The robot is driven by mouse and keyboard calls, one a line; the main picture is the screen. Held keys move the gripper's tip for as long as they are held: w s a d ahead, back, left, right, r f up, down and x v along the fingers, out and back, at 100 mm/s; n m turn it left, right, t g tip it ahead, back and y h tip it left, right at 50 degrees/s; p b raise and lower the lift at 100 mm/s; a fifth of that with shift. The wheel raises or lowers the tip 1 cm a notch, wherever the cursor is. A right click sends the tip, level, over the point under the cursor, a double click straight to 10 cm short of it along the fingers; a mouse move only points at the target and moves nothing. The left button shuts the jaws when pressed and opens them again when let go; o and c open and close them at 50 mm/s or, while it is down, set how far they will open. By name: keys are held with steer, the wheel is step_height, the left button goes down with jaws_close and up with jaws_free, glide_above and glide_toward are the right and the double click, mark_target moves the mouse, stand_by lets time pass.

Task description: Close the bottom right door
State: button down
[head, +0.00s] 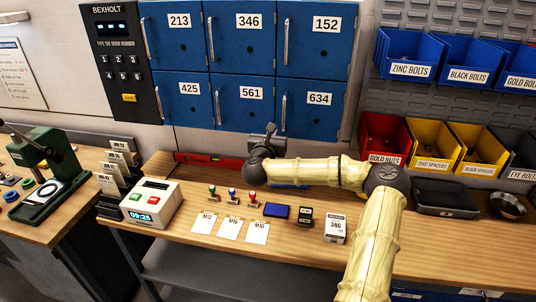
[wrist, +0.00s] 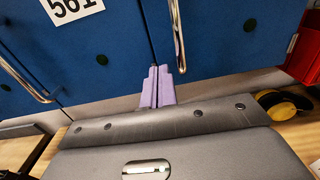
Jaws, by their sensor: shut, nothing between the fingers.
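The bottom right door (head: 314,118) is blue, labelled 634, with a vertical metal handle (head: 284,112) near its left edge. It looks flush or nearly flush with the cabinet; a small gap cannot be ruled out. In the wrist view the door (wrist: 225,45) fills the upper right, and its handle (wrist: 177,38) hangs just right of a dark seam beside door 561 (wrist: 110,50). My gripper (head: 271,130) is at the lower edge of the cabinet, by that seam. Its purple fingers (wrist: 157,84) are shut and empty, just below and left of the handle. Contact with the door cannot be told.
Doors 425 (head: 181,100) and 346 (head: 242,50) look closed. A red level (head: 205,160) lies on the wooden bench (head: 280,235) under the cabinet. Stamps, cards and a small box (head: 335,229) stand in front. Red and yellow bins (head: 382,140) hang at right.

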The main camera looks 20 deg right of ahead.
steer(key=b+v, duration=0.3)
steer(key=v, duration=0.7)
steer(key=shift+s+d+b, duration=0.2)
steer(key=shift+b, duration=0.15)
steer(key=shift+f, duration=0.1)
